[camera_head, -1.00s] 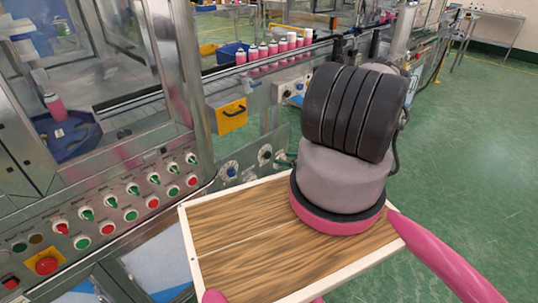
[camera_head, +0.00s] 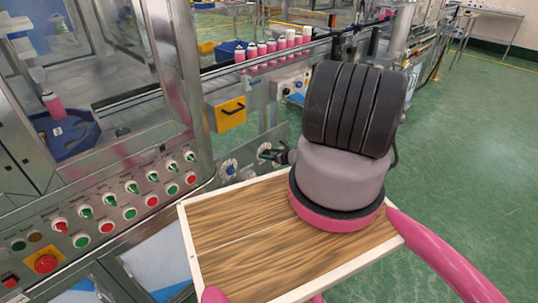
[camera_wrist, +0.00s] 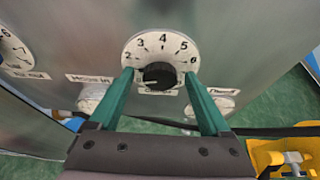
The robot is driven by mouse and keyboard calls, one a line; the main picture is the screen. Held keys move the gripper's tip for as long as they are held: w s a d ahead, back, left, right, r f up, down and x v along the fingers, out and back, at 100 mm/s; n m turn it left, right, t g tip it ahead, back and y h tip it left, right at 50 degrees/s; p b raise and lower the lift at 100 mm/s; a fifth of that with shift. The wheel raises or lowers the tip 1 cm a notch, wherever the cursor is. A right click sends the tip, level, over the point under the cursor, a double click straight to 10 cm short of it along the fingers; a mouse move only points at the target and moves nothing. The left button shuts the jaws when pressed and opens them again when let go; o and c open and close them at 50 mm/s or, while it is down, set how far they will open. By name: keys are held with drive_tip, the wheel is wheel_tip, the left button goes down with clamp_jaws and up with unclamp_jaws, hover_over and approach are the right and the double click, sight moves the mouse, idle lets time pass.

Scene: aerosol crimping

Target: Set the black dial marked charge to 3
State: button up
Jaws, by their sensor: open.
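The black dial (camera_wrist: 158,75) sits at the centre of a white round scale (camera_wrist: 162,47) in the wrist view. Numbers 2 to 6 show around its upper part. The label below it looks like "Charge" and is partly hard to read. I cannot tell which number the dial points to. My gripper (camera_wrist: 159,83) is open, with one teal finger on each side of the dial. Whether the fingers touch it I cannot tell. In the head view my gripper (camera_head: 270,155) is at the machine's front panel and covers the dial.
Another numbered dial (camera_wrist: 15,50) is at the left of the wrist view. Labelled white fittings lie below the dial, partly behind the fingers. A yellow part (camera_wrist: 280,152) is at lower right. In the head view, a panel of switches (camera_head: 130,200) is at left.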

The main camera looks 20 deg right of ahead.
clamp_jaws()
drive_tip(key=shift+w+d+m+g+y, duration=0.15)
drive_tip(key=shift+m+g+y, duration=0.15)
drive_tip(key=shift+m+y, duration=0.65)
drive_tip(key=m+y, duration=0.1)
drive_tip(key=m, duration=0.1)
drive_tip(key=shift+d+f+m+y, duration=0.1)
drive_tip(key=shift+m+y, duration=0.15)
drive_tip(key=shift+m, duration=0.1)
drive_tip(key=m+y, duration=0.1)
drive_tip(key=m, duration=0.1)
drive_tip(key=m+y, duration=0.1)
drive_tip(key=m, duration=0.1)
drive_tip(key=shift+d+f+m+y, duration=0.1)
drive_tip(key=shift+d+m+y, duration=0.05)
drive_tip(key=shift+m+y, duration=0.25)
unclamp_jaws()
